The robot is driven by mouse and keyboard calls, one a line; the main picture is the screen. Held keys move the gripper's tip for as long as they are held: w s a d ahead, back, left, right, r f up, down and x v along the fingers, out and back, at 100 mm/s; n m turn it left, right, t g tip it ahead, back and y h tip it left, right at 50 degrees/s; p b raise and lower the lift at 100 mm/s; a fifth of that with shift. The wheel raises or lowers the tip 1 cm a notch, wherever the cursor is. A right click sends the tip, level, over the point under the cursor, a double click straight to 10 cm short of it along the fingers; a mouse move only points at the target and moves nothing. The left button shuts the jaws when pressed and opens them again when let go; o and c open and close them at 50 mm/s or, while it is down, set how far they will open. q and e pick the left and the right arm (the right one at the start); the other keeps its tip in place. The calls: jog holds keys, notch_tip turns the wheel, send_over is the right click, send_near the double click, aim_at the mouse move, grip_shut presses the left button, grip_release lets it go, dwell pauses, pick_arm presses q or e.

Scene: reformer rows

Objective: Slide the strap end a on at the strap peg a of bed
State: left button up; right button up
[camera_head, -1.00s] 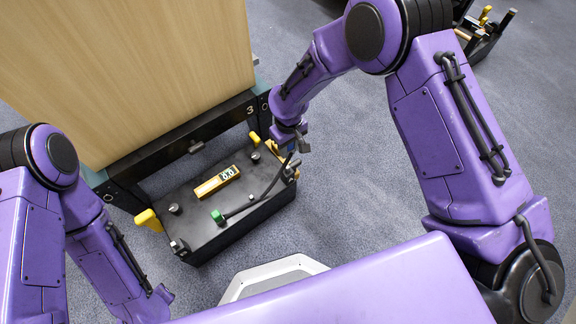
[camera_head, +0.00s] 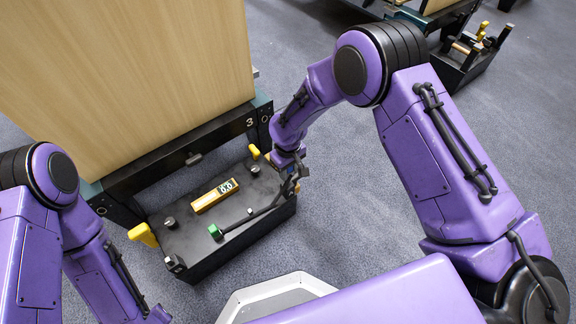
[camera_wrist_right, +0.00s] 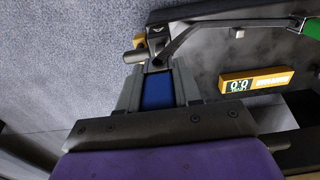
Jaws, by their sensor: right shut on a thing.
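A black strap (camera_head: 262,212) runs from a green fitting (camera_head: 215,231) on the black bed unit (camera_head: 205,250) to my right gripper (camera_head: 291,183) at the unit's right end. My right gripper is shut on the strap's far end, strap end a. In the right wrist view the strap (camera_wrist_right: 186,38) leads from the fingertips (camera_wrist_right: 155,62) up right to the green fitting (camera_wrist_right: 312,27). A short dark cylinder sticks out left at the fingertips. Short knobs (camera_head: 169,222) stand on the unit; I cannot tell which is strap peg a.
A yellow block with a small display (camera_head: 214,196) lies on the unit's top. Yellow handles (camera_head: 143,235) stick out at its far side. A tall wooden panel (camera_head: 120,75) on a black frame stands behind. Another black unit (camera_head: 468,62) is at upper right. Grey carpet is free to the right.

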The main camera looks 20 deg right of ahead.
aim_at(288, 179)
jog(key=shift+f, duration=0.9)
jog(key=shift+r, duration=0.1)
jog(key=shift+p, duration=0.3)
dwell(0.4)
dwell(0.6)
jog(key=shift+p, duration=0.45)
jog(key=shift+f+b, duration=1.2)
jog(key=shift+f, duration=0.85)
